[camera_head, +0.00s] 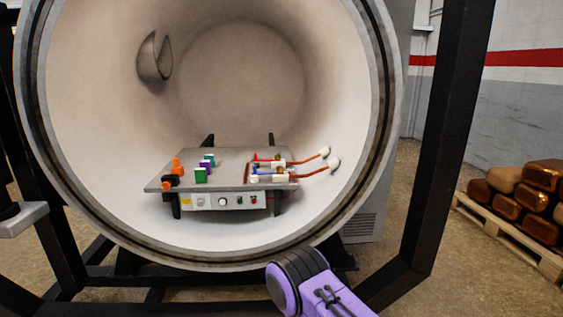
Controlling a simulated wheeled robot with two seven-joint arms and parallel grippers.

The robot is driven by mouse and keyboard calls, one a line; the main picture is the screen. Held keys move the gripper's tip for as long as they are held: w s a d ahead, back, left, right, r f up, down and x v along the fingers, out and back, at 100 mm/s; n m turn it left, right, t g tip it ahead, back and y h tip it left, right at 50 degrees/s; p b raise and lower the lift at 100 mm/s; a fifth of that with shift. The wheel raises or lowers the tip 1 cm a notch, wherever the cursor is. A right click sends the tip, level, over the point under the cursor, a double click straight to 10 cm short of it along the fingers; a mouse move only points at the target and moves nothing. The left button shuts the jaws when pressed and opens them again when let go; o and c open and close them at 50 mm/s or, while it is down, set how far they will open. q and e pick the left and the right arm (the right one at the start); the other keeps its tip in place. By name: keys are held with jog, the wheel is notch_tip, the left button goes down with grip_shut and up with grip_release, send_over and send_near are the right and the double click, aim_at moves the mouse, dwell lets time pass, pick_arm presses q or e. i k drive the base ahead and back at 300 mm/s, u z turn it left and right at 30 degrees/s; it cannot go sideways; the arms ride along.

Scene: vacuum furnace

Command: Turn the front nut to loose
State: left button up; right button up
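A grey metal table (232,172) stands inside the round chamber. On its right half are pipe fittings (268,170) with small brass and blue parts. Red tubes (313,171) run from them to white ends at the right. The nuts are too small to tell apart, and I cannot tell whether the front one is tight or loose. A purple link of my arm shows at the bottom centre-right. Neither of my grippers is in view.
The chamber (100,125) is open, with a thick round rim. Orange, black, green and purple blocks (201,175) stand on the table's left half. A control panel (223,201) is on its front. Black frame posts (440,150) flank the chamber. A loaded pallet (505,232) is at right.

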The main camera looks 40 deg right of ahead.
aim_at(280, 170)
jog(key=z, duration=0.55)
jog(key=i, duration=0.95)
jog(key=z, duration=0.8)
